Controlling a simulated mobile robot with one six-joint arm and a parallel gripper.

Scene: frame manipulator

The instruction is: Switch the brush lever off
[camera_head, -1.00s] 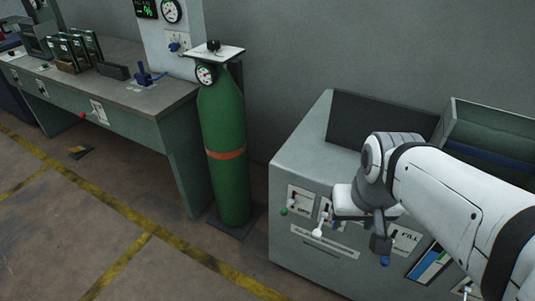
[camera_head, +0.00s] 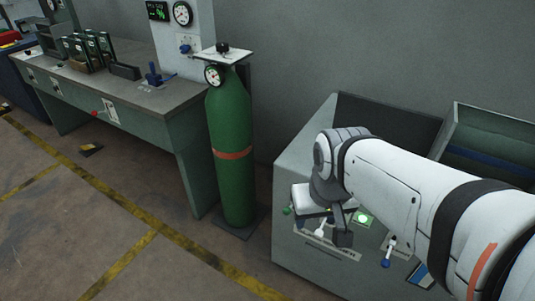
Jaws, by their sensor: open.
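The grey cabinet (camera_head: 290,240) at the right carries several small levers on its front. One has a green knob (camera_head: 287,211), one a white knob (camera_head: 319,233), and one a blue knob (camera_head: 386,263). I cannot read which of them is the brush lever. My gripper (camera_head: 328,230) is open in front of the cabinet, close to the white-knob lever. One dark finger shows just right of that knob; the other finger is hard to make out. Whether the gripper touches the lever cannot be told. My arm hides part of the panel.
A green lamp (camera_head: 363,218) glows on the cabinet front. A green gas cylinder (camera_head: 231,150) stands left of the cabinet. A workbench (camera_head: 170,103) with small devices is at the upper left.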

